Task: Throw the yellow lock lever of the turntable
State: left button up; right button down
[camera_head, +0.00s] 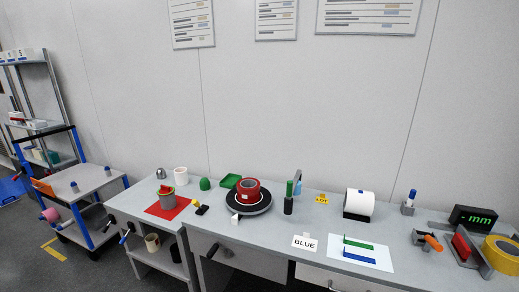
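The turntable is a round black disc (262,207) on the grey workbench, near the middle of the view. A red tape roll (248,186) sits on top of it. To the left of the disc is a small yellow lever (196,203) with a black base (202,211). The yellow part appears tilted up from the base, though it is too small to tell its exact position. Neither of my grippers is in view.
A red mat (153,210) with a grey cup lies left of the lever. A green tray (230,181) stands behind the turntable.

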aim_at(194, 202)
jog(key=i+l+u, duration=0.15)
jog(key=i+u, duration=0.25)
jog(key=i+l+u, duration=0.2)
jog(key=u, duration=0.25)
